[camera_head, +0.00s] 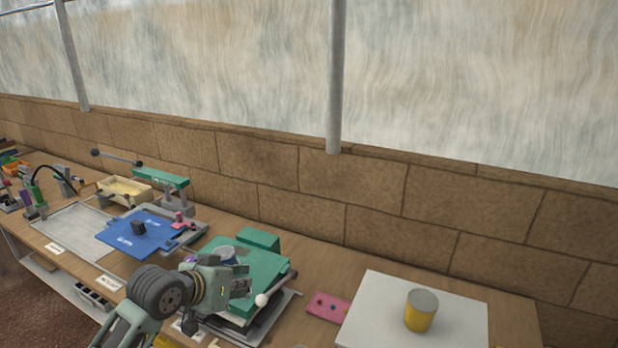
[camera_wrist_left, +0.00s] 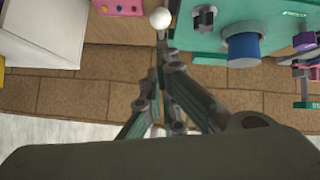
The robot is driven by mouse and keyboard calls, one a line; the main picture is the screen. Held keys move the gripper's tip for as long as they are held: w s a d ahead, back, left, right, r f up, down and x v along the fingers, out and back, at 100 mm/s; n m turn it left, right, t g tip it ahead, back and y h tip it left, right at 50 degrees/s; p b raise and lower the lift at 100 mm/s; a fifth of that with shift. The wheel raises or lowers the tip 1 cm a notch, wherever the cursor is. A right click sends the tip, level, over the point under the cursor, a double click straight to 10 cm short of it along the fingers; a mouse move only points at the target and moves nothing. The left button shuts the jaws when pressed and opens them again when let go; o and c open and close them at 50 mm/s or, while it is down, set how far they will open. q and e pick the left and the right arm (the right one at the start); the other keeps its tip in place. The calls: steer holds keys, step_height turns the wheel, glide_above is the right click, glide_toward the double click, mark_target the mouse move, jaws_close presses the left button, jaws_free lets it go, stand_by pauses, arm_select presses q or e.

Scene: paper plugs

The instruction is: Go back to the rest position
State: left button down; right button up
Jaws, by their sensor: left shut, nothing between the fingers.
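My left gripper (camera_head: 240,287) reaches in from the bottom left of the head view, over the near edge of the green device (camera_head: 262,268). In the left wrist view the fingers of my left gripper (camera_wrist_left: 160,65) are closed together with nothing between them. Their tips lie close to the white ball knob (camera_wrist_left: 160,17) of the device in that picture; I cannot tell whether they touch. The knob also shows in the head view (camera_head: 262,300). My right gripper is in neither view.
A white board (camera_head: 380,310) with a yellow can (camera_head: 420,312) stands at the right. A pink plate (camera_head: 326,307) lies between it and the green device. A blue mat (camera_head: 125,233) lies further left. A stone wall (camera_head: 380,190) bounds the table behind.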

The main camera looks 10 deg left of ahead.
arm_select(q)
steer(key=s+d+f+g+y, duration=0.1)
steer(key=s+d+f+g, duration=0.2)
steer(key=s+f, duration=0.95)
steer(key=s+a+f+g+y, duration=0.1)
steer(key=s+f+g+y, duration=0.1)
steer(key=s, duration=1)
steer(key=s+a+f+g+y, duration=0.1)
steer(key=s+f, duration=0.1)
steer(key=s, duration=0.9)
step_height(320, 180, down, 27)
steer(key=g+b, duration=0.2)
steer(key=s+a+f+b, duration=0.2)
steer(key=s+a+f, duration=0.1)
steer(key=s+f, duration=1.5)
steer(key=shift+s+f+g, duration=0.15)
steer(key=shift+f+g, duration=0.25)
steer(key=shift+f, duration=0.25)
steer(key=shift+a, duration=0.1)
